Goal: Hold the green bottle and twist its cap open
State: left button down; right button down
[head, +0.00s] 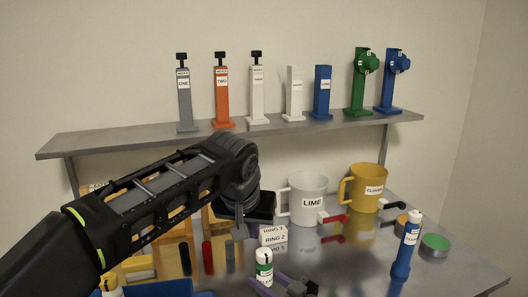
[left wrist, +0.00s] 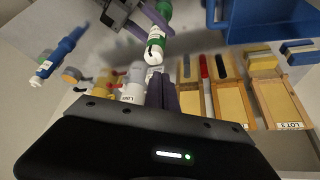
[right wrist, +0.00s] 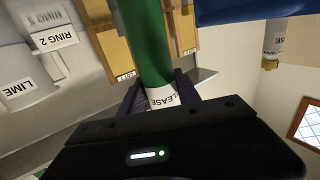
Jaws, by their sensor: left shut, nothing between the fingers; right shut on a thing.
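A white LIME mug (head: 307,200) and yellow CLOVER mug (head: 368,187) stand behind. A white ring box (head: 273,234) is close behind the bottle. A blue bottle (head: 405,250) stands at right. A blue bin (left wrist: 265,20) and wooden trays (left wrist: 283,103) lie left. A shelf (head: 300,125) runs above.

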aim_at(267, 259)
pick_arm(q)
jog(key=shift+d, duration=0.1)
jog(key=shift+f, duration=0.1)
notch_tip(267, 259, down, 7)
dwell(0.7)
jog(key=shift+w+d, duration=0.35)
jog(key=shift+w, duration=0.15)
dwell(0.9)
jog(key=shift+s+d, duration=0.2)
jog(key=shift+d, duration=0.1)
dwell(0.5)
jog(key=shift+d, duration=0.35)
jog(key=shift+d, duration=0.3)
